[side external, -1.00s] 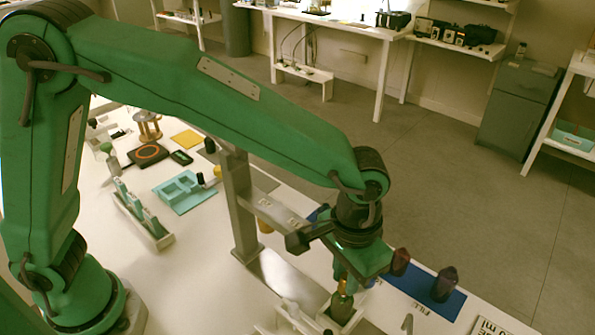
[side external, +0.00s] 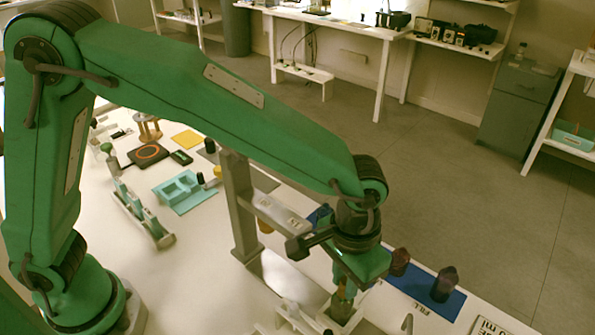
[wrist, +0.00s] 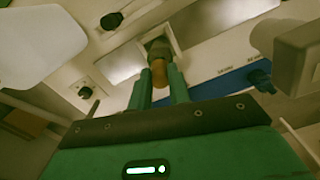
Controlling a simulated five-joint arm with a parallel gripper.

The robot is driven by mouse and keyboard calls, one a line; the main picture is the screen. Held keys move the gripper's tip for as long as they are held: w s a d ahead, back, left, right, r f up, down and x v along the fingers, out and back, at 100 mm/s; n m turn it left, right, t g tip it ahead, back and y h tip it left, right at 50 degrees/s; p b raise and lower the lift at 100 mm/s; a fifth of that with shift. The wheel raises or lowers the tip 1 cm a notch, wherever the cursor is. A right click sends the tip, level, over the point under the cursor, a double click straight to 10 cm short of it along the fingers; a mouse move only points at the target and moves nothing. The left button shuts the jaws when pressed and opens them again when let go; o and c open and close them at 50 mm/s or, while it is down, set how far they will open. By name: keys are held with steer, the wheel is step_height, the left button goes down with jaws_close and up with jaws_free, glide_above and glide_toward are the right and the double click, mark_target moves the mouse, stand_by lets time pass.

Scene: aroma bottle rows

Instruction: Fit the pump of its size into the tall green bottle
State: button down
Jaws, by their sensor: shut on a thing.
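My gripper (side external: 342,290) points down over a white holder at the lower middle of the side view. In the wrist view its two green fingers (wrist: 159,88) are shut on a small orange-brown piece (wrist: 159,72), which seems to be the pump. Just past this piece is a dark grey-green bottle top (wrist: 157,47) inside a white square holder (wrist: 176,45). In the side view the green bottle (side external: 340,310) stands in that holder, mostly covered by the fingers. I cannot tell whether the pump is seated in the bottle or only above it.
A blue mat marked FILL (side external: 415,290) carries two dark reddish bottles (side external: 399,262) (side external: 444,285) at right. A grey metal post (side external: 240,205) stands close left of my gripper. A white rack with teal pieces (side external: 160,240) and a teal tray (side external: 182,193) lie farther left.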

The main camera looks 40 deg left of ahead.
steer(key=shift+f, duration=0.4)
stand_by(0.9)
steer(key=c, duration=0.8)
jaws_free()
steer(key=shift+c, duration=0.2)
steer(key=shift+r, duration=0.2)
steer(key=shift+r, duration=3.3)
